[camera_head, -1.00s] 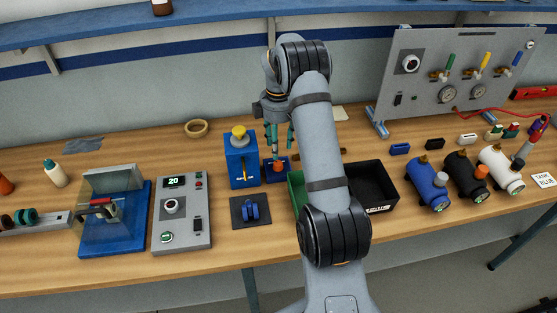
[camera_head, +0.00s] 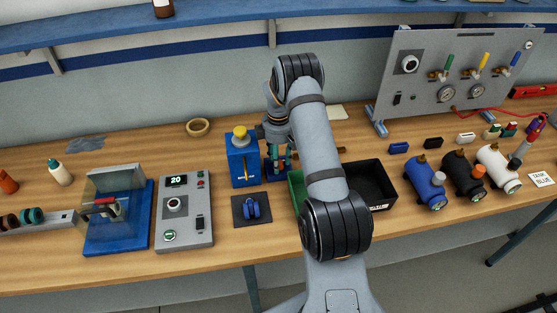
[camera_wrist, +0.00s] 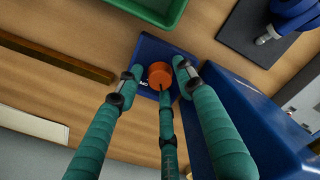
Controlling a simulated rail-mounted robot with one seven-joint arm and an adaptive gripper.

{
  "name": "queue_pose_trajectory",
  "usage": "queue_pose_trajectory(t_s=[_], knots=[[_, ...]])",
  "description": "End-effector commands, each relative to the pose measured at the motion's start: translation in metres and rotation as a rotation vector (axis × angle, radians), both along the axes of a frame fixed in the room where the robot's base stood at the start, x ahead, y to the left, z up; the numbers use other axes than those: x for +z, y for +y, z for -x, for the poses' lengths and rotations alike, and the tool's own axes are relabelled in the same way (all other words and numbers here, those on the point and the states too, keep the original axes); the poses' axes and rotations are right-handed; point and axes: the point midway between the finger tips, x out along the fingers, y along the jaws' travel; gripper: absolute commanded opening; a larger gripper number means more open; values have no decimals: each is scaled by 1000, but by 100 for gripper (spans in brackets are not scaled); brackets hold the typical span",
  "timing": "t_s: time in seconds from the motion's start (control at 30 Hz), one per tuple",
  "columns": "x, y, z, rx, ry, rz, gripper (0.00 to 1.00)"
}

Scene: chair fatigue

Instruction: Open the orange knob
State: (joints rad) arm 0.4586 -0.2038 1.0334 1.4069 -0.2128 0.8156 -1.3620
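The orange knob (camera_wrist: 160,73) sits on a small blue base (camera_wrist: 152,50) with partly hidden white lettering, seen in the wrist view. My gripper (camera_wrist: 159,80) has three green fingers spread around the knob, one on each side and one at its lower edge in the picture. Gaps show between the knob and the two side fingers; whether the third finger touches it I cannot tell. In the head view my gripper (camera_head: 278,160) is down over the small blue base, beside the blue box with a yellow knob, and its fingers hide the orange knob.
The blue box (camera_head: 243,168) with a yellow knob stands close on the left. A green bin (camera_head: 297,190) and a black bin (camera_head: 379,187) are to the right. A dark mat (camera_head: 240,213) with a blue part lies in front. A wooden bar (camera_wrist: 58,59) shows in the wrist view.

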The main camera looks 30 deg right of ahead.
Motion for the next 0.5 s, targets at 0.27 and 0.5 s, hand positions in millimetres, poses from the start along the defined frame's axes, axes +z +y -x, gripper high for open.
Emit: queue_pose_trajectory(t_s=[0.27, 0.5], knots=[[0, 0, 0, 0, 0, 0, 19], [0, 0, 0, 0, 0, 0, 5]])
